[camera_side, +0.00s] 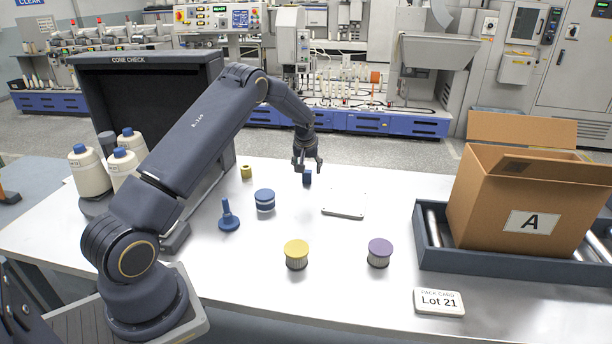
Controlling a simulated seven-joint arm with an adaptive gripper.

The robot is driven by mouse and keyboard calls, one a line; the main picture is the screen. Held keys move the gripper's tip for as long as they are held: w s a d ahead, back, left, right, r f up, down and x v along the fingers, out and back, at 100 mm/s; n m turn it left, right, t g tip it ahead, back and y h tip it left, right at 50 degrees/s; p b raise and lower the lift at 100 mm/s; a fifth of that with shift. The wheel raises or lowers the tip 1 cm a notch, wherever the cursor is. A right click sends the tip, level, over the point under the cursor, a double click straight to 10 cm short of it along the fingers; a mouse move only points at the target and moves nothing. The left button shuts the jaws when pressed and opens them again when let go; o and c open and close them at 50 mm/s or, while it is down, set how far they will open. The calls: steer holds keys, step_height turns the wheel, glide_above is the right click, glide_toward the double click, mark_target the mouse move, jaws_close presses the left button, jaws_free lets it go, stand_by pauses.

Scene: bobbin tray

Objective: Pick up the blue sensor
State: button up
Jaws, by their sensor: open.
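A small dark blue block (307,178) stands on the metal table, towards its back edge. It looks like the blue sensor, though it is too small to make out details. My gripper (307,167) points down directly over it, with its fingers apart. The fingertips are near the block's top, and I cannot tell whether they touch it or reach down beside it.
A carton (475,215) sits on a roller tray at right; white cones (90,172) stand left.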

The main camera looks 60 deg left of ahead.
mark_target(306, 175)
steer(key=x, duration=0.5)
steer(key=shift+s+a+f, duration=0.2)
steer(key=shift+f, duration=0.05)
jaws_close()
steer(key=shift+r, duration=0.15)
